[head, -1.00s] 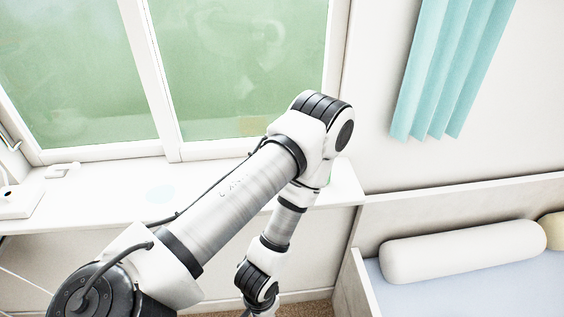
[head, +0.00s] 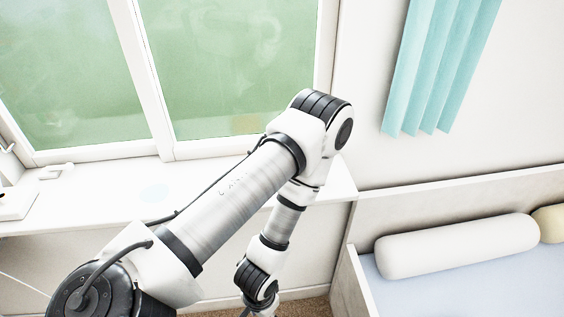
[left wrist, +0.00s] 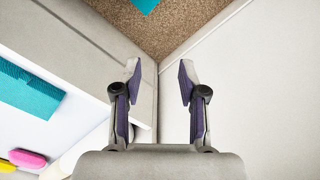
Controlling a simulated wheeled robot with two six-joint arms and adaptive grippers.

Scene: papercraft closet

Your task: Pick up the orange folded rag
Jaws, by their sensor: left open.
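I see no orange folded rag in either view. My left gripper (left wrist: 159,72) is open in the left wrist view, with nothing between its two dark-padded fingers. Behind its fingertips are a grey board and a pale panel that meet at a corner, with brown carpet above. In the head view my left arm bends at the elbow and runs down out of the bottom edge, so its gripper is hidden there. My right gripper is in neither view.
In the head view, a white sill (head: 110,200) runs under the window, left of a bed with a bolster (head: 458,246). The left wrist view shows brown carpet (left wrist: 165,28), a teal ribbed item (left wrist: 28,88) and a pink item (left wrist: 27,158).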

